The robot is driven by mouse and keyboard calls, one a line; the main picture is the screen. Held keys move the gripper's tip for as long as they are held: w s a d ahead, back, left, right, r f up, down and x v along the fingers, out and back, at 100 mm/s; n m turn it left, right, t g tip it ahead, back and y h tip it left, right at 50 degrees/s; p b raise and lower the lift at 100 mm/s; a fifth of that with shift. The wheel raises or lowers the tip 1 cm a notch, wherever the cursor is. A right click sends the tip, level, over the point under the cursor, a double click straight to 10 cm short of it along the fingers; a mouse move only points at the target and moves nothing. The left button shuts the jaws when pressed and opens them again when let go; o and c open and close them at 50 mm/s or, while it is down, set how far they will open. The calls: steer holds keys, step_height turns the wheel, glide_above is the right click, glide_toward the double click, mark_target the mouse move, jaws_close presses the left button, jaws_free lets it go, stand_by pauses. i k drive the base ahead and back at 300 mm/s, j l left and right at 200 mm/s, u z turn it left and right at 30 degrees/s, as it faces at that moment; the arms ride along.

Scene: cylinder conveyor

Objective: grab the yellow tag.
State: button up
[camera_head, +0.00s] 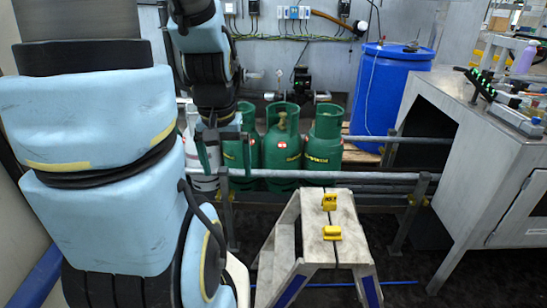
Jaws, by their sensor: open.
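Two small yellow tag-like pieces lie on the pale, worn top of a step stool (313,222). The farther yellow piece (329,202) lies near the back of the top, and the nearer yellow piece (332,233) lies closer to its front edge. Which one is the yellow tag I cannot tell. My gripper (209,155) hangs at the end of my arm, left of the stool and in front of the gas cylinders. It is open, apart from both yellow pieces. Its fingertips are small and partly lost against the cylinders behind.
Green gas cylinders (283,148) stand behind a grey metal rail (320,175), beyond the stool. A grey metal cabinet (475,150) fills the right side. Dark floor lies between stool and cabinet.

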mark_target(329, 203)
steer(key=l+u, duration=0.25)
steer(key=l, duration=0.15)
steer(key=k+l+u, duration=0.1)
steer(key=l+u, duration=0.15)
steer(key=l, duration=0.15)
steer(key=k+l+u, duration=0.1)
steer(key=l+u, duration=0.15)
steer(key=l, duration=0.2)
steer(key=k+l+u, duration=0.1)
steer(key=l+u, duration=0.15)
steer(key=k+l+u, duration=0.2)
steer(key=l, duration=0.25)
